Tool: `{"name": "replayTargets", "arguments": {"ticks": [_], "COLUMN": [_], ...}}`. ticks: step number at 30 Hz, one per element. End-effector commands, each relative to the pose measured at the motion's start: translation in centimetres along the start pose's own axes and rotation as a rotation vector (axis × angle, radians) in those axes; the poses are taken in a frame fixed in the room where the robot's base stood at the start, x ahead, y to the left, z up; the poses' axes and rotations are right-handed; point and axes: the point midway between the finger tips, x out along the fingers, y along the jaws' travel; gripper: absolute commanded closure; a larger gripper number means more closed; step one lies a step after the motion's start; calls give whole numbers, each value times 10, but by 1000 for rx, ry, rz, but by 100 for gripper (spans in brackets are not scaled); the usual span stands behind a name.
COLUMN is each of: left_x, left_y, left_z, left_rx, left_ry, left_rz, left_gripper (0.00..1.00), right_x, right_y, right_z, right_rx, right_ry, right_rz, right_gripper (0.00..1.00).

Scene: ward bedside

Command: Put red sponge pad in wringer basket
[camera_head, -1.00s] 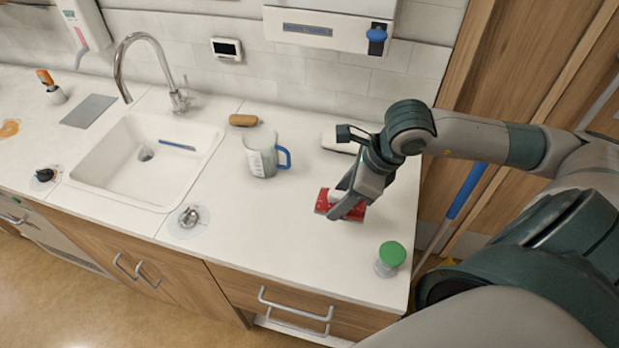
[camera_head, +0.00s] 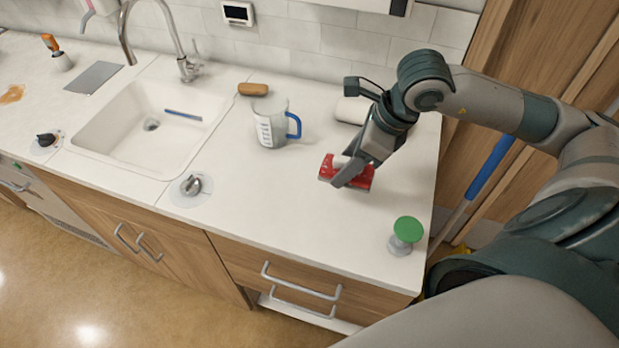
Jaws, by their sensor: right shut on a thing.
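The red sponge pad (camera_head: 329,169) is at the right part of the white counter. My right gripper (camera_head: 349,178) is shut on it, with its fingers pointing down over the pad and covering part of it. The pad looks slightly tilted and is at or just above the counter; I cannot tell the exact gap. I cannot make out a wringer basket; a bit of yellow (camera_head: 437,260) shows low beside the counter's right end, mostly hidden by my arm. My left gripper is not in view.
A measuring jug (camera_head: 268,128) with a blue handle stands left of the pad. A green-topped knob (camera_head: 407,230) stands near the front right corner. A white roll-like item (camera_head: 352,110) lies behind my gripper. A sink (camera_head: 125,150) is at left. A blue pole (camera_head: 490,166) leans at right.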

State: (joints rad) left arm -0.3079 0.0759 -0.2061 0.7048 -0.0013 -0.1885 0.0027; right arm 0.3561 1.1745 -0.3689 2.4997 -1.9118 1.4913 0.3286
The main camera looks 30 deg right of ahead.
Motion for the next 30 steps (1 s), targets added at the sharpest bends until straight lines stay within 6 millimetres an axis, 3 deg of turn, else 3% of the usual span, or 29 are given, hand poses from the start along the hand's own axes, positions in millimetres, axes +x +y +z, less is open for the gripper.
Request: {"name": "replayTargets", "arguments": {"ticks": [1,15,23,30], "left_x": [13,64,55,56], "left_y": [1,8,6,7], "left_z": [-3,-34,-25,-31], "left_rx": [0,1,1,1], "left_ry": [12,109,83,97], "left_rz": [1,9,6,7], "left_gripper": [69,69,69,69], "right_x": [7,13,50,85], "right_y": [-1,-2,-17,-31], "right_z": [-1,1,33,56], "right_rx": [-2,-13,-11,-11], "right_ry": [-4,1,3,3], "right_rz": [-1,-6,1,-2], "right_gripper": [70,70,70,70]}}
